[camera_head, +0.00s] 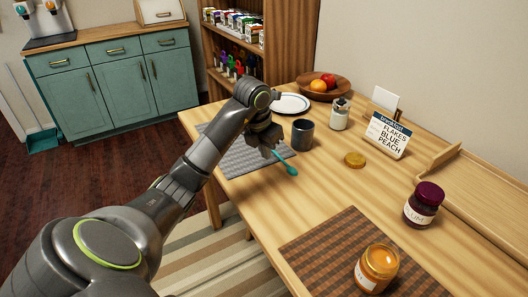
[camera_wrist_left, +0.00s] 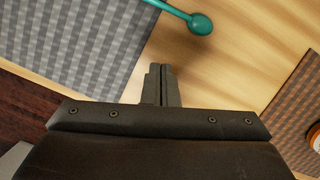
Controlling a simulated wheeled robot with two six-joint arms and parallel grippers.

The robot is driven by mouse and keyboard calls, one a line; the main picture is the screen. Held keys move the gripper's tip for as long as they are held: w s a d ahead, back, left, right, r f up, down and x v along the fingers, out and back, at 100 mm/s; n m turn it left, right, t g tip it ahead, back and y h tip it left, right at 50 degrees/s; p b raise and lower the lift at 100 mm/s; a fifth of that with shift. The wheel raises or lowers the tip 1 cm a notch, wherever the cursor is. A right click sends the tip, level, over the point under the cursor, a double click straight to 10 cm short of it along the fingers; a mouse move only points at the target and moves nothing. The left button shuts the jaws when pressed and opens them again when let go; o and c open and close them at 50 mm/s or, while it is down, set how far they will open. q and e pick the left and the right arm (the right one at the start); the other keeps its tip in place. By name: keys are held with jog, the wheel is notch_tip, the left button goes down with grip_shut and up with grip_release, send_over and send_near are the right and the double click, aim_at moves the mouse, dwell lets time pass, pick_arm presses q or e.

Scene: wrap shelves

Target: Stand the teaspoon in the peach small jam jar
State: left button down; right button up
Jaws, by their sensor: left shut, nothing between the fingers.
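The teal teaspoon (camera_head: 287,164) lies by the right edge of the grey woven mat, its bowl over bare wood. The rest of it is hidden behind my left gripper (camera_head: 268,144) in the head view. In the left wrist view the spoon's bowl (camera_wrist_left: 201,24) is at the top, beyond my left fingertips (camera_wrist_left: 162,68), which are shut and empty. The peach jam jar (camera_head: 377,270) stands open on the brown checked mat at the front; its edge shows at right in the wrist view (camera_wrist_left: 314,138). My right gripper is out of view.
A dark mug (camera_head: 302,135) stands beside the spoon. A gold lid (camera_head: 354,160), a dark-lidded plum jar (camera_head: 423,204), a menu sign (camera_head: 388,136), a white utensil pot (camera_head: 340,115) and a plate (camera_head: 290,103) stand around. The wood between the two mats is clear.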

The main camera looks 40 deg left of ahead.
aim_at(278, 164)
pick_arm(q)
jog(key=shift+w+f+b, duration=0.1)
jog(key=shift+f+b, duration=0.25)
jog(key=shift+f, duration=0.25)
jog(key=x, duration=0.3)
jog(key=shift+w+f, duration=0.1)
jog(key=shift+f, duration=0.3)
jog(key=w, duration=0.2)
jog(key=shift+w+d+f, duration=0.1)
jog(key=shift+w+f, duration=0.15)
jog(key=shift+w, duration=0.9)
pick_arm(e)
jog(key=shift+w+a+r, duration=0.1)
jog(key=shift+w, duration=0.2)
